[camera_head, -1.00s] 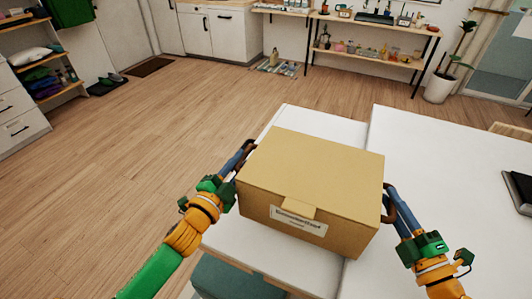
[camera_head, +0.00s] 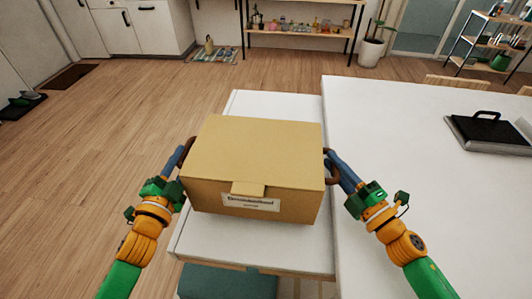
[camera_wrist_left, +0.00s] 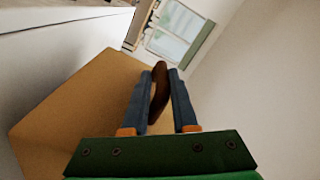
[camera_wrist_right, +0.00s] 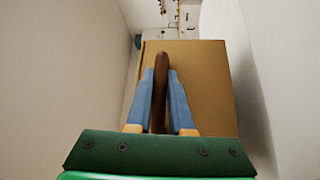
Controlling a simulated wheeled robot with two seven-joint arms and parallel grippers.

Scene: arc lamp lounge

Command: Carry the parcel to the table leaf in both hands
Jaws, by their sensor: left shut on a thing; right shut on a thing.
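The parcel (camera_head: 255,152), a tan cardboard box with a white label on its front, is upright between my two grippers, over the narrow white table leaf (camera_head: 275,103). I cannot tell whether its underside touches the leaf. My left gripper (camera_head: 183,157) is shut on the brown handle at the parcel's left side; the handle (camera_wrist_left: 159,88) shows between the fingers in the left wrist view. My right gripper (camera_head: 331,162) is shut on the handle at its right side; that handle (camera_wrist_right: 160,85) shows between the fingers in the right wrist view.
The larger white table top (camera_head: 420,190) adjoins the leaf on the right, with a black case (camera_head: 488,132) on it. A dark green seat (camera_head: 225,283) is below the leaf's front edge. Shelves and a potted plant stand at the back.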

